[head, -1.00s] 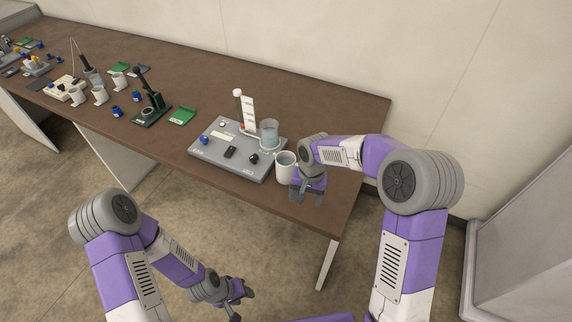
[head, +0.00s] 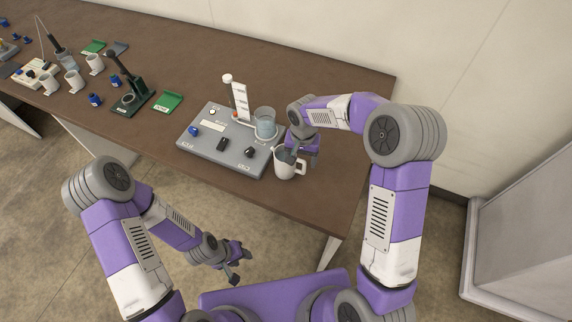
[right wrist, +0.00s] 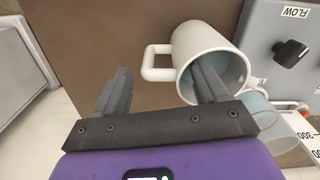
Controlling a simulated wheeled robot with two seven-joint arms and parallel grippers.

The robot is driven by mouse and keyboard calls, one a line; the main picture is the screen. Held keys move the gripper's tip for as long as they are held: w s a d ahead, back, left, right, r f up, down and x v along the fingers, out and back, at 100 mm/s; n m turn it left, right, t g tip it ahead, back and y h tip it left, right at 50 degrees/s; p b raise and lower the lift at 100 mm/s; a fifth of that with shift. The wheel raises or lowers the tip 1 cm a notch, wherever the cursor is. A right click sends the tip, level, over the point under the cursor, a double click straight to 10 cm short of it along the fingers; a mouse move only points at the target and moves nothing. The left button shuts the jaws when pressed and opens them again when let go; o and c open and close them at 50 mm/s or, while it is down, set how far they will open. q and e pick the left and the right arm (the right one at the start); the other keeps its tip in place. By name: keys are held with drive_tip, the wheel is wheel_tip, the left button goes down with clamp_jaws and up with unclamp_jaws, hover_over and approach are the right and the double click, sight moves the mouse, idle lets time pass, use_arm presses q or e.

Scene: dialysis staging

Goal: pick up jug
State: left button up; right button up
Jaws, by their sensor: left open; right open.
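A white jug (head: 284,170) with a side handle and bluish contents stands upright near the table's front edge, right of a grey panel. In the right wrist view the jug (right wrist: 192,42) is seen from above, its handle toward the left. My right gripper (head: 303,158) is open over the jug. In the right wrist view my right gripper (right wrist: 162,86) has one finger over or in the jug's mouth and the other outside, beyond the handle. Contact cannot be told. My left gripper (head: 241,266) is open and empty, in front of the table.
The grey panel (head: 200,148) with knobs, an upright scale and a clear beaker (head: 265,122) is close to the jug's left. Several other white jugs, blue items and a green stand (head: 130,98) are farther left. The table's right end (head: 350,125) is clear.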

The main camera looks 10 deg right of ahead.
sight(299, 171)
drive_tip(key=f, duration=0.2)
drive_tip(key=f+b, duration=0.1)
drive_tip(key=f, duration=0.2)
drive_tip(key=shift+s+a+f, duration=0.1)
drive_tip(key=shift+s+a, duration=0.1)
drive_tip(key=shift+c, duration=0.2)
clamp_jaws()
